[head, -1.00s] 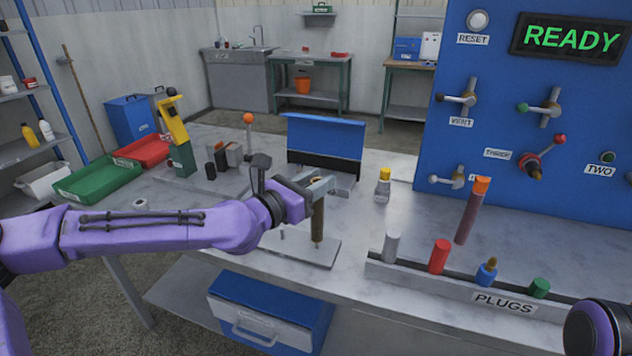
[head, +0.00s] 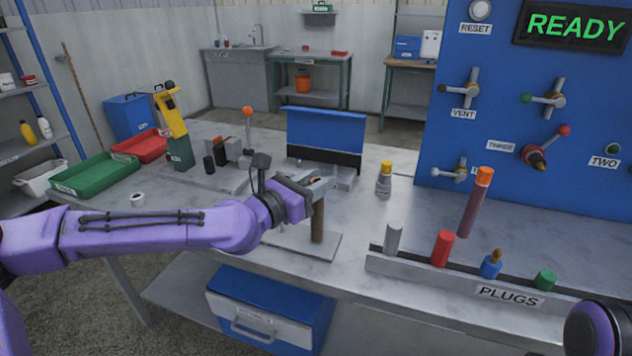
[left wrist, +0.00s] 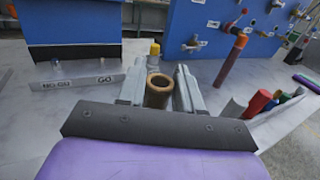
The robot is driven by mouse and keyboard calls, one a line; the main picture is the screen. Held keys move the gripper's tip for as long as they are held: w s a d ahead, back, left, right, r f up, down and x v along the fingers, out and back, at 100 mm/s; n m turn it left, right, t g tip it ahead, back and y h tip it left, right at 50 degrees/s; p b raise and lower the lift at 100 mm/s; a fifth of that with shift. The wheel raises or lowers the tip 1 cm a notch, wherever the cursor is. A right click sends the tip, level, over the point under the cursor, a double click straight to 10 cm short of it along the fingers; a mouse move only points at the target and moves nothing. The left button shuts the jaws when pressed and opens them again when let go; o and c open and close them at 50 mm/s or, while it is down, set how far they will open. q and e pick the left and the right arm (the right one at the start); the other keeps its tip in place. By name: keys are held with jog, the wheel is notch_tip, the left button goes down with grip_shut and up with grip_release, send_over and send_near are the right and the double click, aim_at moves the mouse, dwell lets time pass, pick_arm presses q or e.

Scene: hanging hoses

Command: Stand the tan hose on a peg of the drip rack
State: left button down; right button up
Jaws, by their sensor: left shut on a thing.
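The tan hose (head: 318,222) stands upright between the fingers of my left gripper (head: 318,186). In the left wrist view, the hose's open round top (left wrist: 158,83) shows between the two grey fingers of the left gripper (left wrist: 160,92), which is shut on it. The drip rack's grey base plate (head: 290,243) lies on the bench under the hose. The hose's lower end is at or very close to the plate. I cannot tell whether a peg is inside it. My right gripper is out of view.
A plugs rack (head: 450,272) with several coloured plugs stands to the right, an orange-topped tube (head: 474,205) behind it. A yellow-capped bottle (head: 384,180) stands behind the hose. Green (head: 95,176) and red (head: 145,146) trays lie at left. The blue panel (head: 430,130) rises at right.

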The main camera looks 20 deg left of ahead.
pick_arm(q)
jog(key=shift+f, duration=0.25)
jog(key=c, duration=0.7)
grip_release()
jog(key=shift+o, duration=0.2)
jog(key=shift+s+a, duration=0.25)
jog(key=shift+s, duration=0.1)
jog(key=p+v, duration=0.2)
jog(key=v, duration=0.7)
jog(key=shift+s+p, duration=0.35)
jog(key=shift+a, duration=0.15)
